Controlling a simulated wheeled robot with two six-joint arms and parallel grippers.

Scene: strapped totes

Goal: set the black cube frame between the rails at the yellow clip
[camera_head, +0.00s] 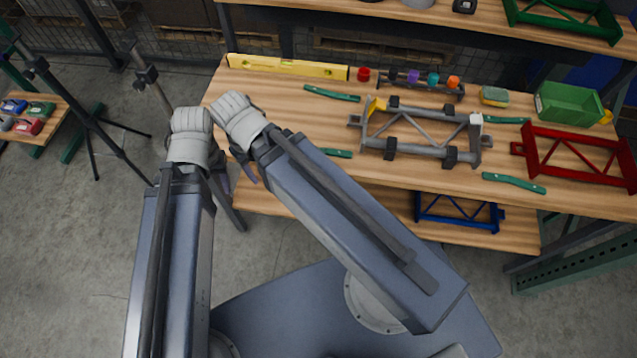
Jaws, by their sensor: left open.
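A grey frame of two long rails (418,150) lies on the wooden bench, with black blocks on the rails. A yellow clip (376,107) sits at its upper left corner. No black cube frame can be made out with certainty; a small black item (464,6) stands on the upper shelf. My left gripper (191,118) is pale, open, and beyond the bench's left edge. My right gripper (233,106) is close beside it, over the bench's left end; its fingers are too unclear to tell their state. Both are well left of the rails.
A yellow level (288,67) and a rack of coloured knobs (430,85) lie along the back. A red frame (577,157) and green bin (568,104) stand right. Green strips (332,94) lie around the rails. A blue frame (458,212) sits on the shelf below.

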